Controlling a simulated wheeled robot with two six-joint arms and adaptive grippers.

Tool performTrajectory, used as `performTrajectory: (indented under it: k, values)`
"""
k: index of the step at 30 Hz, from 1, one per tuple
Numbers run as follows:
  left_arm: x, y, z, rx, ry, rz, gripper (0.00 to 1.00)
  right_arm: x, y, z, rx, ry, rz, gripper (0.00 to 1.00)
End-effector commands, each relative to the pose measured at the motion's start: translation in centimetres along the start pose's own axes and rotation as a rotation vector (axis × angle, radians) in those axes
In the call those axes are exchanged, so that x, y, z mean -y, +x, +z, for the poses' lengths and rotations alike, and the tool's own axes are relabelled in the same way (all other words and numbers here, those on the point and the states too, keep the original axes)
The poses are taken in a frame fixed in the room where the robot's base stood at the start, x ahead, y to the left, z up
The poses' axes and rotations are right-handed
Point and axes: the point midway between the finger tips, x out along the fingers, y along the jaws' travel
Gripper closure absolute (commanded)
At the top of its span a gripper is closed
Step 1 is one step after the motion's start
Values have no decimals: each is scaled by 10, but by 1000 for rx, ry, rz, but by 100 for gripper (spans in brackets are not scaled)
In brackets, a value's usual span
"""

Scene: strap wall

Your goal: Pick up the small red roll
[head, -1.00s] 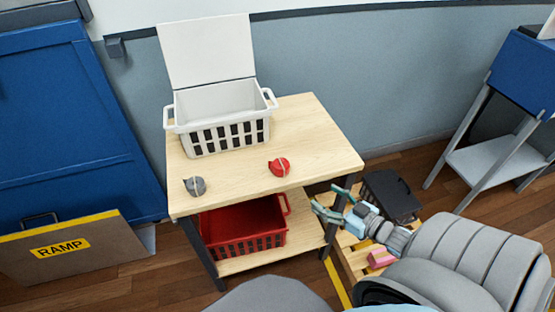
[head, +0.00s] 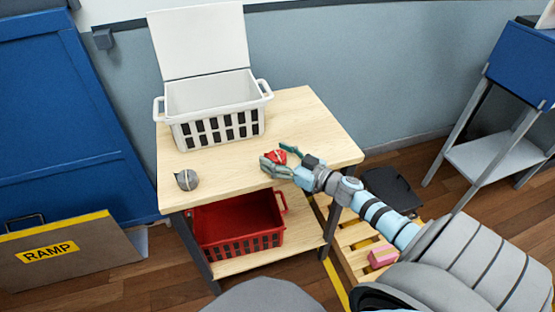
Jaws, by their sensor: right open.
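The small red roll (head: 277,155) lies on the light wooden table top (head: 225,181), near its front edge and right of the middle. My right gripper (head: 272,162) is at the roll, its open fingers on either side of it. The fingers hide part of the roll, and I cannot tell whether they touch it. My left gripper is not in view.
A grey roll (head: 187,180) lies at the table's front left. A white basket (head: 217,130) with its lid up stands at the back left. A red crate (head: 240,240) is on the shelf below. A pink block (head: 382,256) lies on a pallet (head: 352,250).

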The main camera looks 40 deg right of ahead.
Motion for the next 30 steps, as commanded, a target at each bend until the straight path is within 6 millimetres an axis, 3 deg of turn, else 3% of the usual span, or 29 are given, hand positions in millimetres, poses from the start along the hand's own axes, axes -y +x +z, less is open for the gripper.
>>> performTrajectory:
  k: [2,9,11,19,23,26,30]
  values:
    - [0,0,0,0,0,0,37,0,0,0,0,0,0,39]
    - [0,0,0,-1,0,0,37,0,0,0,0,0,-1,77]
    - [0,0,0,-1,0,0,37,0,-1,0,0,0,-1,84]
    - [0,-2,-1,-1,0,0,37,0,-1,-2,1,-1,-1,84]
    - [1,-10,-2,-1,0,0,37,0,-2,-16,0,-3,-2,84]
    - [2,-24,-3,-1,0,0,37,0,-3,-38,-1,-3,-2,84]
    - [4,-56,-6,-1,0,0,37,0,-5,-91,0,-5,-3,84]
